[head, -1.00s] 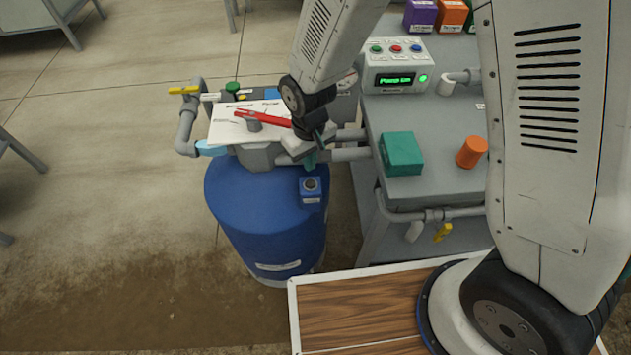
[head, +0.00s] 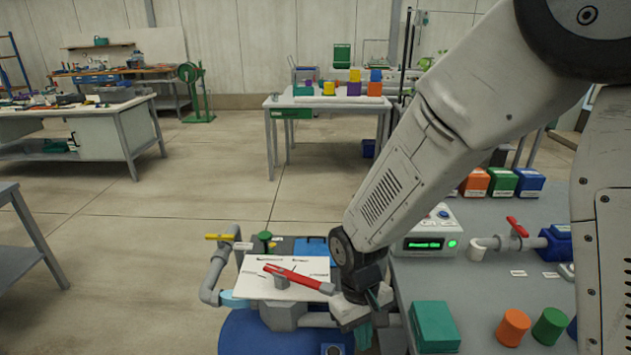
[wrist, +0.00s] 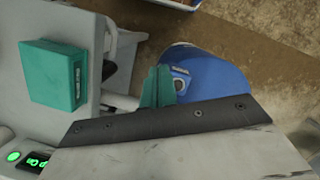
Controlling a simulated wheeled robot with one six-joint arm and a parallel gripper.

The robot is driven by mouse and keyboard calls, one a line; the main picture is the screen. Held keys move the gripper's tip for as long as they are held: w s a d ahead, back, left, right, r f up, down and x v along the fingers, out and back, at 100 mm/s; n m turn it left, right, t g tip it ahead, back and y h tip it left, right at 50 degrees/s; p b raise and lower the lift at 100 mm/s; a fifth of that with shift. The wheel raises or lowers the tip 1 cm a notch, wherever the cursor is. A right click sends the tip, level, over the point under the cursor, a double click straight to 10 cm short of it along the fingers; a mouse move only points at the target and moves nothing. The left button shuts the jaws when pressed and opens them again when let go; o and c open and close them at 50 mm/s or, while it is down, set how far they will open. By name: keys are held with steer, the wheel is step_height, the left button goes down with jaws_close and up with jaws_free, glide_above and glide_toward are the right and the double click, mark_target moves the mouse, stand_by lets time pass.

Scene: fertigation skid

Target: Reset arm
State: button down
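My gripper (head: 366,332) hangs at the bottom centre of the head view, near the right side of the blue drum (head: 262,335). Its two teal fingers (wrist: 157,88) lie close together in the wrist view, with nothing seen between them. There the small blue block (wrist: 180,84) on the drum (wrist: 212,75) shows just beyond the fingers. In the head view only the top of that block shows at the lower edge. My arm reaches down from the upper right.
A white panel (head: 262,285) with a red handle (head: 300,278) is just left of my gripper. The grey bench (head: 480,300) on the right carries a teal box (head: 435,327), an orange cylinder (head: 513,327) and a control box (head: 425,243). Open floor lies left.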

steer(key=s+d+r+m+t, duration=0.1)
steer(key=s+d+r, duration=0.3)
steer(key=r, duration=0.4)
steer(key=s+d+r+m+t, duration=0.1)
steer(key=s+d+r+m, duration=0.1)
steer(key=s+d+r, duration=0.3)
steer(key=s+d+r+m+t+y, duration=0.1)
steer(key=s+d+r, duration=0.3)
steer(key=d+r, duration=0.4)
step_height(320, 180, up, 3)
steer(key=shift+s+r+m+t, duration=0.1)
steer(key=shift+s+m+t, duration=0.25)
steer(key=shift+m, duration=0.35)
steer(key=shift+s, duration=0.1)
